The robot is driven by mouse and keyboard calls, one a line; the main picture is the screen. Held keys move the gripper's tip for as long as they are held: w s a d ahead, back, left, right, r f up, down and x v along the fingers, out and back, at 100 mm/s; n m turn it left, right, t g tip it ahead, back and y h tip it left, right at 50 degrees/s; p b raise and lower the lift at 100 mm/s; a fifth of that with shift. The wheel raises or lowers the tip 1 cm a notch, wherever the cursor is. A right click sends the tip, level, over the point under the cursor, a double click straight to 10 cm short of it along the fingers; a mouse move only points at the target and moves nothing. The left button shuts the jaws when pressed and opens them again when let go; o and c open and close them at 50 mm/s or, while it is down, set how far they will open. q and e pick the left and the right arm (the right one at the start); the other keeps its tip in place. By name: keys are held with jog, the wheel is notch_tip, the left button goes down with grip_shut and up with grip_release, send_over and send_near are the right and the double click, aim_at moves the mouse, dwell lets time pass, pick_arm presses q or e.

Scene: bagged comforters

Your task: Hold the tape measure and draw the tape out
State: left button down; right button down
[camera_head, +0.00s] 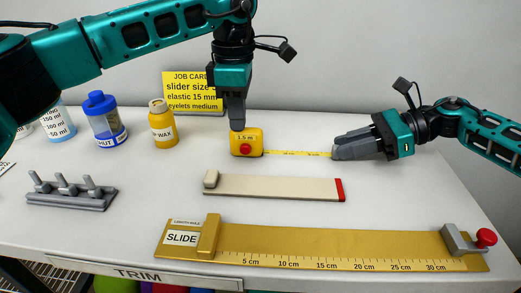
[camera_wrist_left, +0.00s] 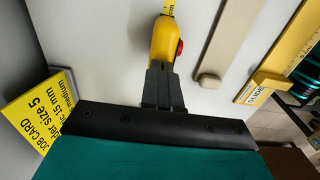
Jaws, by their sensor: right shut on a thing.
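The yellow tape measure (camera_head: 247,147), with a red button and a "1.5 m" label, stands on the white table. My left gripper (camera_head: 238,124) reaches down from above and is shut on the top of its case. The case (camera_wrist_left: 165,40) also shows between the left fingertips (camera_wrist_left: 161,66) in the left wrist view. The yellow tape (camera_head: 296,154) runs out to the right, straight and low over the table. My right gripper (camera_head: 335,152) is shut on the tape's free end, which its fingers hide.
A cream bar with a red end (camera_head: 275,187) and a gold ruler board marked SLIDE (camera_head: 330,245) lie in front. A grey peg rack (camera_head: 70,195), a blue bottle (camera_head: 105,122) and a wax jar (camera_head: 163,125) stand left. A yellow job card (camera_head: 190,90) stands behind.

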jog(key=c, duration=0.9)
grip_release()
jog(key=shift+o, duration=0.4)
jog(key=o, duration=0.3)
jog(key=shift+o, duration=0.2)
jog(key=shift+v, duration=2.95)
